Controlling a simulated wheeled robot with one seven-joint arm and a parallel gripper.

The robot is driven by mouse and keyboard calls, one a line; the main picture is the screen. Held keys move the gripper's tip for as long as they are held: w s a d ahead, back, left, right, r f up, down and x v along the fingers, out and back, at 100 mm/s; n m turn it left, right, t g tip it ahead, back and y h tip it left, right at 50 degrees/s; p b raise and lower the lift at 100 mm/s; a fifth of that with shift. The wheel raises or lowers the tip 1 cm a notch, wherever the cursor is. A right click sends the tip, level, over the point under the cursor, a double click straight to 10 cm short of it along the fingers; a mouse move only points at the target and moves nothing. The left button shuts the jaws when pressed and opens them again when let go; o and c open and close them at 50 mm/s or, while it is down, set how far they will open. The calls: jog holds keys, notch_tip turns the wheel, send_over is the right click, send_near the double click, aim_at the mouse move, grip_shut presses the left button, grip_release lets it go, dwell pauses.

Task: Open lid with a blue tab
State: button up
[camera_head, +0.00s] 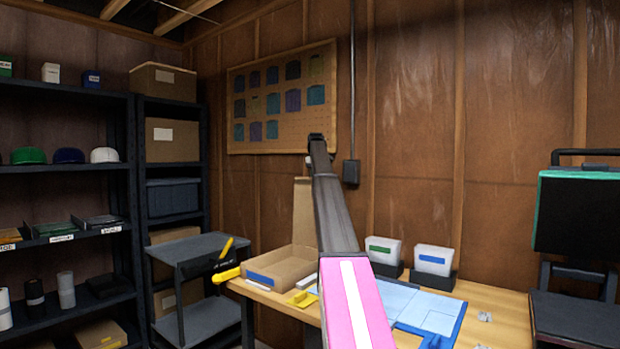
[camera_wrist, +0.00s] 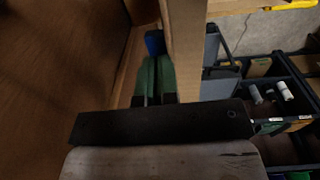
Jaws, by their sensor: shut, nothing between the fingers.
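A shallow cardboard box (camera_head: 284,268) stands on the table left of my arm, with a blue tab (camera_head: 260,280) on its front. Its top is open. A tall cardboard panel (camera_head: 303,212) stands upright at its back right, seemingly the raised lid; my arm hides part of it. My gripper is at the far end of my raised arm, high by the wall; its fingers are hard to make out in the head view. In the wrist view my gripper (camera_wrist: 155,100) is shut and empty, close beside a cardboard edge (camera_wrist: 184,50); whether they touch I cannot tell.
Two white bins, one with a green label (camera_head: 383,251) and one with a blue label (camera_head: 433,260), stand right of my arm. A blue mat (camera_head: 440,312) lies before them. A pegboard (camera_head: 240,140) hangs behind. A dark cart (camera_head: 205,310) and shelves stand left.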

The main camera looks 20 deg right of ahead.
jog(key=shift+o, duration=0.3)
jog(key=shift+s+d+f, duration=0.15)
jog(key=shift+s+f, duration=0.2)
jog(key=shift+f, duration=0.3)
jog(key=shift+o, duration=1.4)
jog(key=shift+w, duration=0.1)
jog(key=w+d, duration=0.7)
jog(key=d, duration=0.3)
jog(key=shift+w+d, duration=0.15)
jog(key=shift+w, duration=0.2)
jog(key=shift+r, duration=0.1)
jog(key=shift+w+d+r, duration=0.1)
